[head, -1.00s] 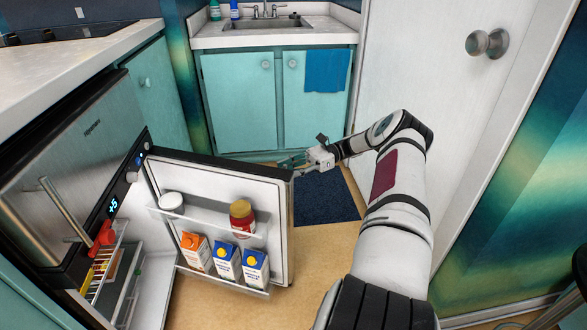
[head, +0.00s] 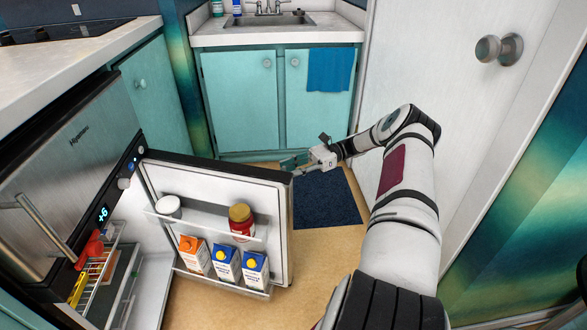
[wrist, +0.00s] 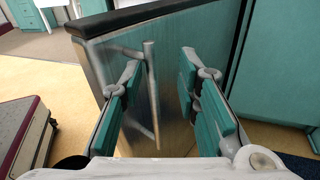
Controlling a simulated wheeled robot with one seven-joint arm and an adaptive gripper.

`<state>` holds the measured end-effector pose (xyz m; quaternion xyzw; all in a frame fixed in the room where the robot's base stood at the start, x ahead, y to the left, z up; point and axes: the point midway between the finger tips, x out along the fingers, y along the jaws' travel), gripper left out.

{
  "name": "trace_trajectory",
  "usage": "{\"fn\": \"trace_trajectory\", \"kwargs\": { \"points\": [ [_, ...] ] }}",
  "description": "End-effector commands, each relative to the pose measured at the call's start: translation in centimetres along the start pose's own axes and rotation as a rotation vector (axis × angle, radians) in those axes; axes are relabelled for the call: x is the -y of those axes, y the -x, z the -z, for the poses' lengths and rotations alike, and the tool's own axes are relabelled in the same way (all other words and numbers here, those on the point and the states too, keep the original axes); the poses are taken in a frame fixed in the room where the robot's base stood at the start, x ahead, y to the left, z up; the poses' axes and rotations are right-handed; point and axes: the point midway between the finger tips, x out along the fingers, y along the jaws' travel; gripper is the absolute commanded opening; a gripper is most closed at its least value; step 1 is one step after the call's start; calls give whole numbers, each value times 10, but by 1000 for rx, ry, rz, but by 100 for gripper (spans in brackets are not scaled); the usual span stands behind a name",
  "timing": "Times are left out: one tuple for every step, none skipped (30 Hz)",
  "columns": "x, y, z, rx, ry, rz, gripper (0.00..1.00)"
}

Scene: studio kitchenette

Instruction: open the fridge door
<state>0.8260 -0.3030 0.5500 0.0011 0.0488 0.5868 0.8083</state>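The fridge door (head: 214,170) stands wide open in the head view, its inner shelves facing me. My gripper (head: 296,162) is at the door's free edge, mostly on its far, outer side. In the wrist view, the door's steel outer face (wrist: 175,60) carries a vertical bar handle (wrist: 151,90). My gripper (wrist: 160,85) has its two teal-padded fingers spread apart, with the handle showing between them and nearer the left finger. No clear grip on the handle shows. In the head view the handle is hidden behind the door.
Door shelves hold a white-lidded jar (head: 169,206), a red jar (head: 242,222) and cartons (head: 226,262). The sink cabinet (head: 240,100) stands beyond the door. A white room door (head: 430,70) is close on the right. Tan floor and a dark mat (head: 326,198) lie between.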

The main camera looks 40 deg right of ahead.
Motion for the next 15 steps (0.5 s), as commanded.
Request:
{"fn": "trace_trajectory", "kwargs": {
  "points": [
    [0, 0, 0, 0, 0, 0, 30],
    [0, 0, 0, 0, 0, 0, 30],
    [0, 0, 0, 0, 0, 0, 30],
    [0, 0, 0, 0, 0, 0, 30],
    [0, 0, 0, 0, 0, 0, 30],
    [0, 0, 0, -1, 0, -1, 30],
    [0, 0, 1, -1, -1, -1, 30],
    [0, 0, 0, -1, -1, -1, 30],
    [0, 0, 0, 0, -1, -1, 30],
    [0, 0, 0, 0, 0, -1, 30],
    [0, 0, 0, 0, 0, -1, 27],
    [0, 0, 0, 0, 0, 0, 18],
    [0, 0, -1, 0, 0, 0, 11],
    [0, 0, -2, 0, 0, 0, 5],
    [0, 0, -4, 0, 0, 0, 0]
  ]
}}
